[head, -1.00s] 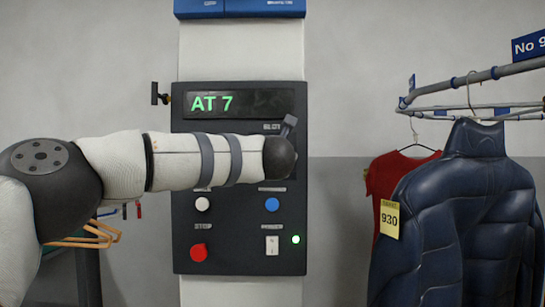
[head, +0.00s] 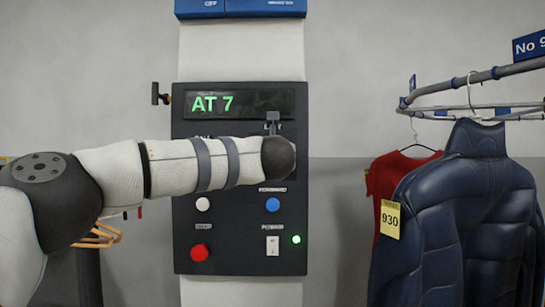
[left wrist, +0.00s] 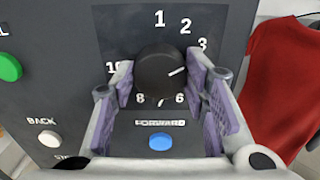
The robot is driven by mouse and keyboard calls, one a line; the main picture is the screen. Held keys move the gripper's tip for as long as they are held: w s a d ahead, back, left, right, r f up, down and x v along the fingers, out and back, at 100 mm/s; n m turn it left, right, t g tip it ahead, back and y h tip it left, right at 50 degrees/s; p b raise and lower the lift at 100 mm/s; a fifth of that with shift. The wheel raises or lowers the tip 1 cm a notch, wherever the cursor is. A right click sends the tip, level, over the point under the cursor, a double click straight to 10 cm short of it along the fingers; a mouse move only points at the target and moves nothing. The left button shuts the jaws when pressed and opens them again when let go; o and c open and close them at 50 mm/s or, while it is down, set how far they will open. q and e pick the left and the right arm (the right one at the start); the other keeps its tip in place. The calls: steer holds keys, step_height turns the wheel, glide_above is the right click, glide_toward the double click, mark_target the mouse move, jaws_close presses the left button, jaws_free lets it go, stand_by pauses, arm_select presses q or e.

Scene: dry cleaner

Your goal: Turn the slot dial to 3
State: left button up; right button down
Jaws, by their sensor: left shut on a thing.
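The slot dial (left wrist: 158,77) is a round black knob on the dark control panel (head: 240,258). In the left wrist view, white numbers ring it. Its white line points right and slightly up, at about the 3 (left wrist: 202,44) or just below it. My left gripper (left wrist: 160,84) is shut on the dial, with one purple-padded finger on each side; the right finger hides some numbers. In the head view my left arm's dark end covers the dial. The panel's display (head: 240,103) reads "AT 7" in green. My right gripper is in neither view.
Close below the dial is a blue button (head: 272,204). A dark jacket (head: 450,220) and a red garment (head: 388,180) hang to the right of the panel.

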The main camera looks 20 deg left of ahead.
arm_select(q)
steer(key=shift+r, duration=0.15)
steer(key=o, duration=1.2)
steer(key=shift+c, duration=0.2)
steer(key=v, duration=1.2)
